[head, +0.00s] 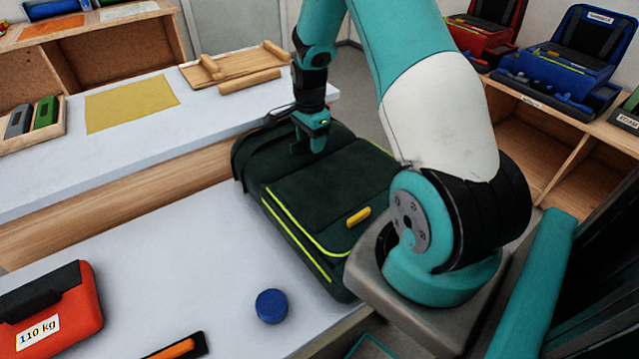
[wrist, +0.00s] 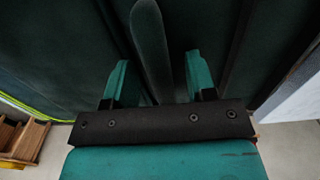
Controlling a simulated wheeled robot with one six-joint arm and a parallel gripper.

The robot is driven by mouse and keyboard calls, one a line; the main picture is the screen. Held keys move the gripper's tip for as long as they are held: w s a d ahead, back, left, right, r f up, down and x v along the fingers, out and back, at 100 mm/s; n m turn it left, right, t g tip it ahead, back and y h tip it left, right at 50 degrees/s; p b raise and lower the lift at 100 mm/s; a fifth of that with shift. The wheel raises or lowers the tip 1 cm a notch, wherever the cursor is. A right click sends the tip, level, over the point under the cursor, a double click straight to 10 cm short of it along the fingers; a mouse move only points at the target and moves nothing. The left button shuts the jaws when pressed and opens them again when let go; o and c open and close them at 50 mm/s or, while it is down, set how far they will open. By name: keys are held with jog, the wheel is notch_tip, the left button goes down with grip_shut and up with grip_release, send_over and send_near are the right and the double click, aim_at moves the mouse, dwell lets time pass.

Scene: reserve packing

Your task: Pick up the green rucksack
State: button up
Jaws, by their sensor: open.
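The dark green rucksack (head: 322,196) with yellow-green piping and a yellow tab lies on the near pale table, partly hidden behind my arm. My gripper (head: 312,138) is over its far end, pointing down, close to the top handle. In the wrist view my gripper (wrist: 155,75) is open, with its two teal fingers apart. A dark green strap or handle (wrist: 151,45) of the rucksack (wrist: 60,50) stands between the fingers, with gaps on both sides. I cannot tell how deep the handle sits between them.
A red case (head: 50,310) labelled 110 kg, a blue round object (head: 272,306) and a black and orange item (head: 178,348) lie on the near table. A wooden tray (head: 235,70) and a yellow mat (head: 130,103) are on the table behind. Red and blue bags stand at right.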

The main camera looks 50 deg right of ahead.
jog(key=shift+f, duration=0.25)
grip_shut()
jog(key=shift+r, duration=0.1)
